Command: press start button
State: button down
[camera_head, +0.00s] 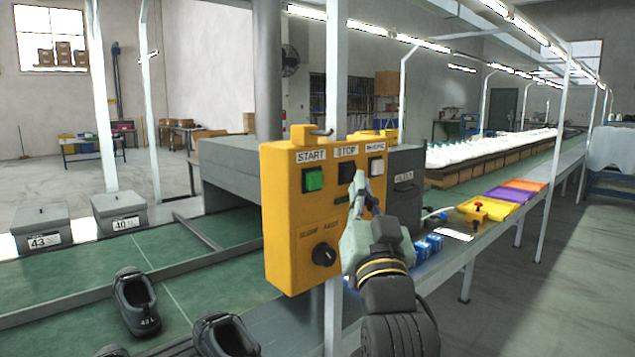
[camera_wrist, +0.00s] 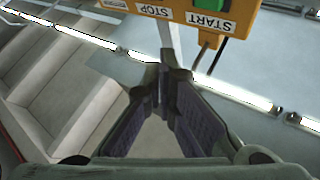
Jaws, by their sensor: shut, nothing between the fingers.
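A yellow control box (camera_head: 290,230) is fixed to a white post in the head view. Its green start button (camera_head: 313,179) is at the upper left under a START label. A dark stop button (camera_head: 346,172) is in the middle and a white button (camera_head: 376,166) is at the right. My gripper (camera_head: 362,180) is shut and empty, in front of the box's right part, with its tips near the stop and white buttons. I cannot tell whether it touches the box. The wrist view shows the shut fingers (camera_wrist: 168,75) and the box's START label (camera_wrist: 208,20), upside down.
A black knob (camera_head: 324,254) sits low on the box. Black shoes (camera_head: 136,302) and grey lidded boxes (camera_head: 40,228) are on the green conveyor at left. Blue items (camera_head: 428,245) and a yellow tray with a red button (camera_head: 478,207) are on the right bench.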

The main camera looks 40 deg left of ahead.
aim_at(314, 180)
jog(key=a, duration=0.7)
jog(key=shift+w, duration=0.25)
dwell(1.1)
jog(key=shift+a, duration=0.35)
